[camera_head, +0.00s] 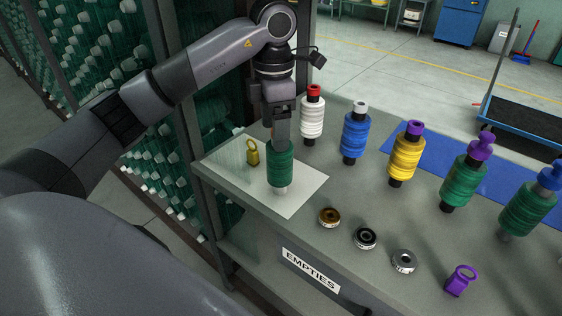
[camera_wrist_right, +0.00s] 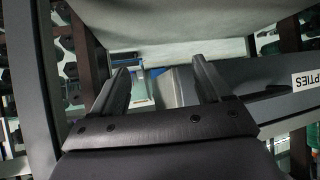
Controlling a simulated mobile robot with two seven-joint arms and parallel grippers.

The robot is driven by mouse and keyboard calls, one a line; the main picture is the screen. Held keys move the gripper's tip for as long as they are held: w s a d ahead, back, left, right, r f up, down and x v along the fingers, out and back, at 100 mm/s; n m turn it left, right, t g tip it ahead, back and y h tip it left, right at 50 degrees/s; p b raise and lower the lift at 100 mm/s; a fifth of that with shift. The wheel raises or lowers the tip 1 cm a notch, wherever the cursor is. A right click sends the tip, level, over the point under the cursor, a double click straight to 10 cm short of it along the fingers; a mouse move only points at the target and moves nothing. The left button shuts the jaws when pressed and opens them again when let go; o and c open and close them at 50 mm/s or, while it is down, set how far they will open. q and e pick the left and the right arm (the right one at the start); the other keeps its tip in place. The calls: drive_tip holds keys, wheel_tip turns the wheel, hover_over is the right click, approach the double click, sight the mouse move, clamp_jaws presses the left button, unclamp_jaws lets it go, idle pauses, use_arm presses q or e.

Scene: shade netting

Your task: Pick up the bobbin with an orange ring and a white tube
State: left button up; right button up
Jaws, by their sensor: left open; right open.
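A green bobbin (camera_head: 281,168) stands upright on a white sheet (camera_head: 305,190), with the end of a white tube showing below its thread. My left gripper (camera_head: 282,138) points down over it, open, with its fingers at the bobbin's top. The fingers hide that top, so I see no orange ring and cannot tell whether they touch it. My right gripper (camera_wrist_right: 165,88) shows in the right wrist view, open, with nothing between its fingers.
Close by stand a white bobbin (camera_head: 312,117) with a red top and a blue bobbin (camera_head: 354,136) with a white top. Yellow (camera_head: 404,157) and green bobbins stand further right.

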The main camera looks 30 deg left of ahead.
sight(280, 163)
use_arm(q)
drive_tip(key=f, duration=0.5)
drive_tip(key=shift+s+d, duration=0.15)
drive_tip(key=shift+d, duration=0.2)
drive_tip(key=shift+r, duration=0.15)
drive_tip(key=c, duration=1.3)
